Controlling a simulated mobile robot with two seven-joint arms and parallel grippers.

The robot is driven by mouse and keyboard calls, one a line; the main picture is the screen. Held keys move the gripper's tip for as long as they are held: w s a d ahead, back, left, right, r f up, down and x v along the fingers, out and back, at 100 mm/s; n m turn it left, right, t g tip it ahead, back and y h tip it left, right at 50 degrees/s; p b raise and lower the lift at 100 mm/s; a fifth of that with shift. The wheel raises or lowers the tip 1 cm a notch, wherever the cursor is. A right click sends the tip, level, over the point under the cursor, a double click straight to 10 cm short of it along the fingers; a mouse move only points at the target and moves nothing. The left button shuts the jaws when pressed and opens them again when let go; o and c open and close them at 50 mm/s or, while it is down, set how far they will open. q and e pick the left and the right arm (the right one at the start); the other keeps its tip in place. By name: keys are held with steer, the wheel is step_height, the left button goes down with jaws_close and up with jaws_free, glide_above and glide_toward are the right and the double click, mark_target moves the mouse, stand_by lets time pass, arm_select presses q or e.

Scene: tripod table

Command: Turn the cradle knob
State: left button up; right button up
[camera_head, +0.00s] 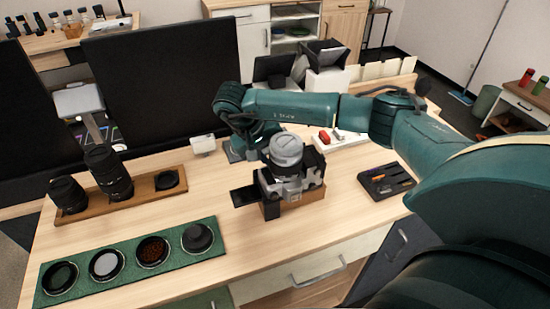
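A silver and black camera (290,182) with a large grey round part on top sits on a wooden cradle block (308,198) near the middle of the table. A dark flat panel (244,196) sticks out at its left. I cannot make out the cradle knob. My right arm reaches in from the right, behind the camera. Its wrist bends down to my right gripper (243,150), just behind and left of the camera. The fingertips are partly hidden, so I cannot tell whether they are open or touching anything. My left gripper is not in view.
A green mat (75,292) with several round filters lies front left. A wooden tray (140,192) with lenses stands behind it. A dark tool tray (385,180) lies right of the camera, and a white tray (325,146) lies behind it. Table in front of the camera is clear.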

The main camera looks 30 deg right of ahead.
steer(key=shift+d+t+y, duration=0.2)
steer(key=shift+t+y, duration=0.1)
steer(key=shift+y, duration=0.8)
steer(key=shift+d+y+b, duration=0.15)
steer(key=shift+y+b, duration=0.7)
steer(key=shift+y, duration=0.15)
steer(key=shift+s+d+t+y+b, duration=0.1)
steer(key=shift+t+y+b, duration=0.3)
steer(key=shift+y+b, duration=0.85)
steer(key=shift+y, duration=0.05)
